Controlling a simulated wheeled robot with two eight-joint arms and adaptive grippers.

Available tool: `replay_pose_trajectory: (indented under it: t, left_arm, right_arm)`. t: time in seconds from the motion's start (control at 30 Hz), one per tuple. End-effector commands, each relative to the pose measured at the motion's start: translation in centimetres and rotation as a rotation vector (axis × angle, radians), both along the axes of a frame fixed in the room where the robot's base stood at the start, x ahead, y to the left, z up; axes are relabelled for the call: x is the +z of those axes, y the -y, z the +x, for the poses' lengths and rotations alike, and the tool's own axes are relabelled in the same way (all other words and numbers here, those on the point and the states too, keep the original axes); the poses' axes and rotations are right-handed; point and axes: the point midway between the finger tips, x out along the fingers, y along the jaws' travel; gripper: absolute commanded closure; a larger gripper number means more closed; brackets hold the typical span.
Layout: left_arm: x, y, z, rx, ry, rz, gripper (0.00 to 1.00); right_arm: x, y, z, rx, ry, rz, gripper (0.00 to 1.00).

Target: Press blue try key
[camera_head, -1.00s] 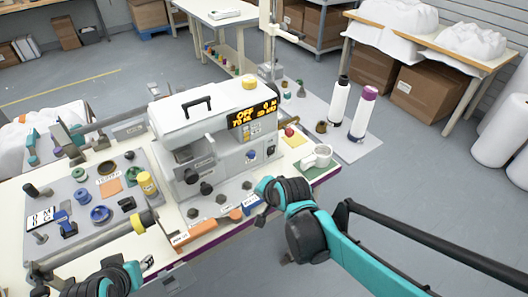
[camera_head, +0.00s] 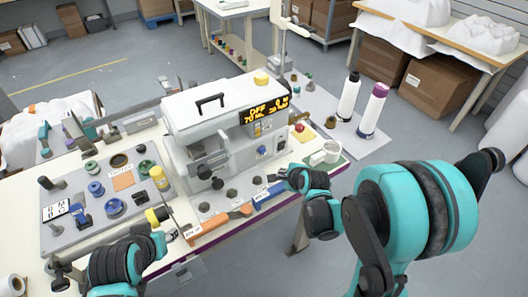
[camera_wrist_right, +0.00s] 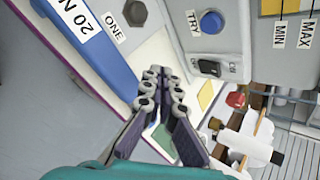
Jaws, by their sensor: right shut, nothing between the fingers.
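The blue TRY key (camera_head: 262,151) is a round button on the front panel of the white machine (camera_head: 212,100), low on its right side. In the right wrist view it shows as a dark blue disc (camera_wrist_right: 212,22) beside the label TRY. My right gripper (camera_head: 281,176) is shut and empty in front of the panel, below and right of the key. In the wrist view its fingertips (camera_wrist_right: 163,75) lie below and left of the key, apart from it. My left gripper (camera_head: 172,234) is near the table's front edge, left of the orange lever; its fingers are not clear.
A blue lever (camera_head: 268,196) labelled 20 N and an orange lever (camera_head: 225,224) lie along the front edge. A black ON switch (camera_wrist_right: 209,68) sits under the key. A panel of knobs (camera_head: 70,232) is at left.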

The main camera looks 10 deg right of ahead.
Motion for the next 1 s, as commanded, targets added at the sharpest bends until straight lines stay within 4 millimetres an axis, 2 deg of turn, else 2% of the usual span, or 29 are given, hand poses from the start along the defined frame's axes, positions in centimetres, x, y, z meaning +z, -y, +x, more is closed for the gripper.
replay_pose_trajectory:
  t: [0.17, 0.7, 1.0]
  left_arm:
    - [0.1, 0.0, 0.0, 0.000, 0.000, 0.000, 0.60]
    - [0.2, 0.0, 0.0, 0.000, 0.000, 0.000, 0.60]
    - [0.1, 0.0, 0.0, 0.000, 0.000, 0.000, 0.60]
  right_arm:
    - [0.0, -0.3, 0.8, 0.002, -0.001, -0.002, 1.00]
    - [0.0, -2.6, 7.2, 0.002, -0.001, -0.002, 1.00]
    - [0.0, -3.0, 8.3, 0.001, 0.000, -0.001, 1.00]
